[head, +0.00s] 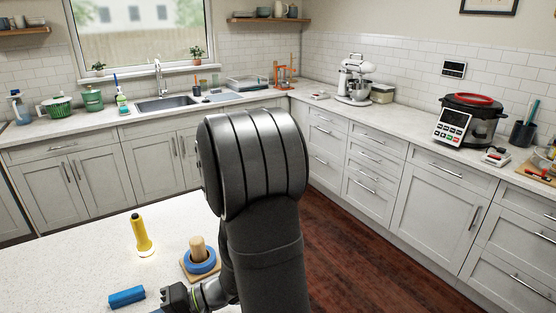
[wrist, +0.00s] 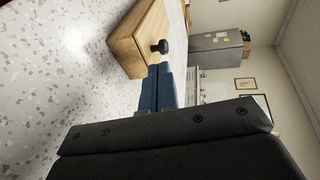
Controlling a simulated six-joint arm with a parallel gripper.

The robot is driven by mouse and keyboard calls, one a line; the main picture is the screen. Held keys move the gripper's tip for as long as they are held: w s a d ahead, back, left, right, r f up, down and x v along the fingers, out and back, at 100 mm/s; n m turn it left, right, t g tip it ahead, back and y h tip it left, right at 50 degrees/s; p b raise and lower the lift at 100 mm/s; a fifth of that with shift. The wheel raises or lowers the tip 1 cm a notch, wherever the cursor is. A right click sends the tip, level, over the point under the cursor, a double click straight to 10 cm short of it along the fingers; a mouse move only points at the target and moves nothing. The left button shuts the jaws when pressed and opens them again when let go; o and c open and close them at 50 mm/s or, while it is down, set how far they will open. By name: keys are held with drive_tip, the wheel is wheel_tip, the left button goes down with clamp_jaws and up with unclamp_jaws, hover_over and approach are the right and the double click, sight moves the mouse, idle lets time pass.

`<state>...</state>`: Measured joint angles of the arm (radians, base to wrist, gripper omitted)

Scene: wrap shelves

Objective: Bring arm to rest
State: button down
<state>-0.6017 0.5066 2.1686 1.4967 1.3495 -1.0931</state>
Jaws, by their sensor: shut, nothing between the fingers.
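My gripper (wrist: 160,72) shows in the wrist view with its two blue-grey fingers together and nothing between them. It is over or beside the white speckled counter (wrist: 50,85), and its fingertips appear in front of a wooden box with a black knob (wrist: 130,42). In the head view my arm fills the middle of the picture and bends down to the left. Part of my wrist shows at the bottom edge; the fingertips cannot be made out there.
My wrist is close to the peg base. A far counter holds a sink (head: 166,103), a mixer (head: 355,80) and a cooker (head: 467,118).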

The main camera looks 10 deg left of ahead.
drive_tip(key=w+d, duration=0.6)
drive_tip(key=d, duration=0.1)
drive_tip(key=shift+w+d, duration=0.15)
drive_tip(key=shift+w, duration=0.05)
drive_tip(key=shift+v, duration=2.65)
drive_tip(key=c, duration=2.1)
unclamp_jaws()
